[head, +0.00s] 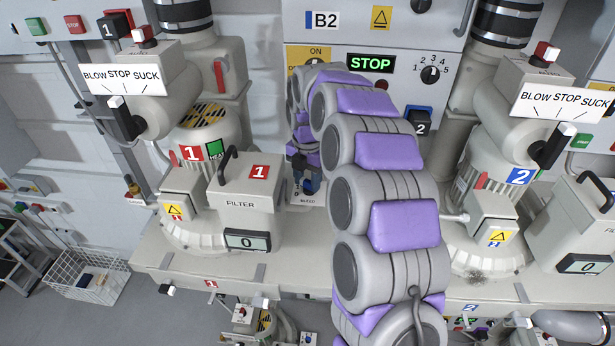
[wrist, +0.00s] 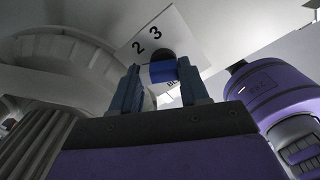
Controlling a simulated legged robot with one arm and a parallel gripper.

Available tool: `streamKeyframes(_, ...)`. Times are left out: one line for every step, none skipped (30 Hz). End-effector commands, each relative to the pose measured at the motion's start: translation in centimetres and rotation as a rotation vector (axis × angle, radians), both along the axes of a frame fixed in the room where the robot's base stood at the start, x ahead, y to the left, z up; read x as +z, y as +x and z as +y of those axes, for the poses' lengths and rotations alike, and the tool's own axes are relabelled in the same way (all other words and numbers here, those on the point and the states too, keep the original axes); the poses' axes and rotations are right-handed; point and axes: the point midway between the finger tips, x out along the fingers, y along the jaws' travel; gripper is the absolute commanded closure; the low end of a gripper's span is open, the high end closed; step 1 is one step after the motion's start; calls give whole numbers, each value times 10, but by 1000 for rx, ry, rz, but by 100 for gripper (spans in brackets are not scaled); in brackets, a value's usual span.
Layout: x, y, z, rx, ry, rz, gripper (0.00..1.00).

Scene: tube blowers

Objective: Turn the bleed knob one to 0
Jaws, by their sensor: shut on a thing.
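The bleed plate (head: 307,200) is a small pale panel beside the filter box of blower 1 in the head view. It also shows in the wrist view (wrist: 180,35) with the numbers 2 and 3 and part of a word. The bleed knob (wrist: 162,71), dark with a blue face, sits on that plate between my fingers. My gripper (head: 303,172) reaches down to the plate; in the wrist view my gripper (wrist: 160,78) has one finger on each side of the knob and is shut on it. Which number the knob points to is hidden.
The filter box (head: 246,205) with a black handle stands just left of my gripper, its display (head: 248,240) reading 0. Blower 1 (head: 205,150) is behind it. Panel B2 (head: 385,40) shows a STOP sign. Blower 2 (head: 485,170) stands right of my arm.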

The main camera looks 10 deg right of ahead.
Motion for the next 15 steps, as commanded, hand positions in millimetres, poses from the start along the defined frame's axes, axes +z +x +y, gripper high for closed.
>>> streamKeyframes(3,2,0,19,0,-8,86)
streamKeyframes(3,2,0,29,-1,-9,86)
streamKeyframes(3,2,0,41,0,-10,86)
streamKeyframes(3,2,0,50,0,-10,86)
streamKeyframes(3,2,0,57,0,-10,86)
streamKeyframes(3,2,0,65,-1,-11,86)
streamKeyframes(3,2,0,70,-1,-11,86)
streamKeyframes(3,2,0,74,-1,-11,86)
streamKeyframes(3,2,0,79,-1,-11,86)
streamKeyframes(3,2,0,82,-1,-11,86)
streamKeyframes(3,2,0,84,-1,-11,86)
streamKeyframes(2,2,0,86,-1,-11,86)
streamKeyframes(2,2,0,86,-1,-11,86)
streamKeyframes(2,2,0,87,-1,-11,86)
streamKeyframes(3,2,0,87,-1,-12,86)
